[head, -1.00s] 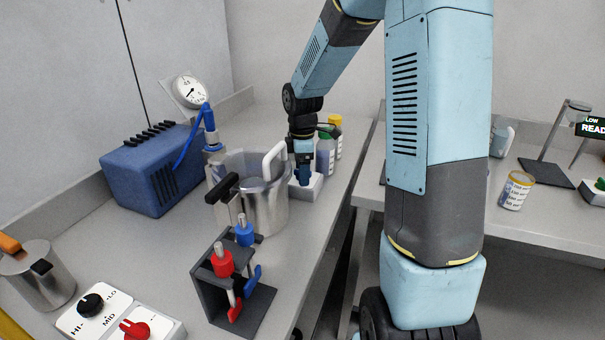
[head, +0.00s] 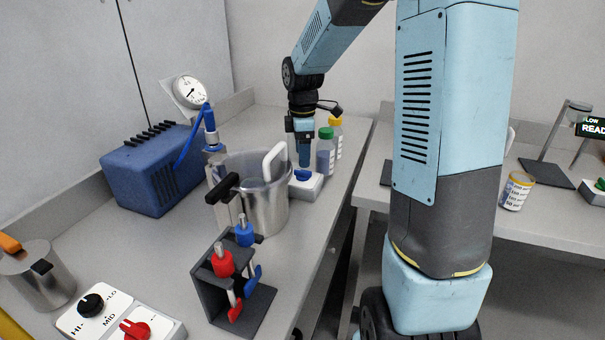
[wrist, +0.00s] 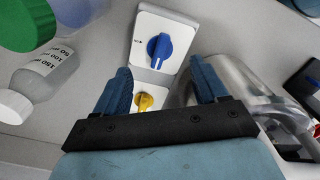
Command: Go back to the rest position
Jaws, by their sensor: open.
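My gripper (head: 305,158) hangs above a small white switch box with a blue knob (head: 302,175), pointing down, in the head view. The blue knob (wrist: 159,47) shows past the fingertips, and a smaller yellow knob (wrist: 144,101) sits nearer, between the fingers. The fingers touch neither knob as far as I can see.
A steel pot (head: 265,205) stands close left of my gripper. A green-capped bottle (head: 325,155) and a yellow-capped bottle (head: 336,135) stand to its right. A blue device (head: 150,175), a tool stand (head: 225,285) and a control panel (head: 120,318) occupy the bench's left.

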